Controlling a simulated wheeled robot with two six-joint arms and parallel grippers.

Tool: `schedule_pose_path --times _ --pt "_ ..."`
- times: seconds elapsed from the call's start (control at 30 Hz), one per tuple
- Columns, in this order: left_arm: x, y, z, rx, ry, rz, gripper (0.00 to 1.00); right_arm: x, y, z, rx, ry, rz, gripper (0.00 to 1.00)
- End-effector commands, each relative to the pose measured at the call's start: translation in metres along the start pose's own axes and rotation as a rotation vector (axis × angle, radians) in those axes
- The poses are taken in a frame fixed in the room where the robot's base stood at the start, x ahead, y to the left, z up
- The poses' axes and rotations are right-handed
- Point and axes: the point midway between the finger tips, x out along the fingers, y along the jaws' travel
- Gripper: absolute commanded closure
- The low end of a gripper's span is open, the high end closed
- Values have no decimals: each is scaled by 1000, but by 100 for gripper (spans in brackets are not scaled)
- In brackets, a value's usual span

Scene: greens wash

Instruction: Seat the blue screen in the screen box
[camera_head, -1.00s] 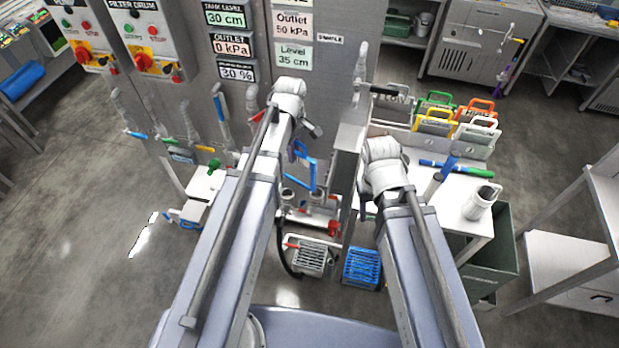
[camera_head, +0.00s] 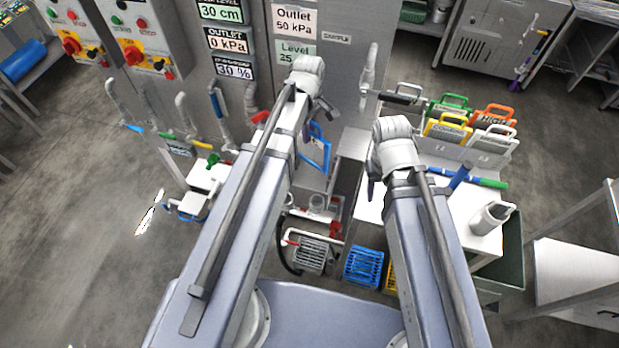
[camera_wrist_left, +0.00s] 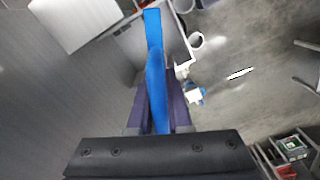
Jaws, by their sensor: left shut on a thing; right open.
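The blue screen (camera_head: 318,152), a thin blue frame, hangs tilted beside the end of my left arm in front of the grey panel. My left gripper (camera_wrist_left: 155,115) is shut on its blue edge, which rises between the fingers in the left wrist view. In the head view my left gripper (camera_head: 322,112) is partly hidden by its own wrist. My right gripper (camera_head: 371,189) is open and empty left of the white table. I cannot tell for sure which part is the screen box; a grey box-like opening (camera_wrist_left: 130,42) shows behind the screen in the left wrist view.
A grey basket (camera_head: 311,254), a blue basket (camera_head: 362,267) and a yellow basket (camera_head: 391,276) stand low between my arms. The white table (camera_head: 455,205) at right holds a white jug (camera_head: 490,217) and coloured tags. Valve handles line the panel on the left.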

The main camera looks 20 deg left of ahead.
Motion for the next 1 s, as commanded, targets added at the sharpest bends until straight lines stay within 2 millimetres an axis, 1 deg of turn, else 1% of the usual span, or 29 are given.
schedule_pose_path --times 0.03,0.17,0.4,0.7,0.8,1.0 --pt "9 0 0 0 0 0 100 9 -1 -1 -1 0 0 50" --pt "28 0 0 0 0 0 100 28 -2 -2 -3 0 1 50" --pt "72 0 0 0 0 0 100 72 -6 -4 -12 1 3 50" --pt "124 0 0 0 0 0 100 123 -11 -8 -13 1 3 50" --pt "132 0 0 0 0 0 100 131 -12 -8 -13 0 3 50" --pt "132 0 0 0 0 0 100 131 -12 -8 -13 0 3 50"
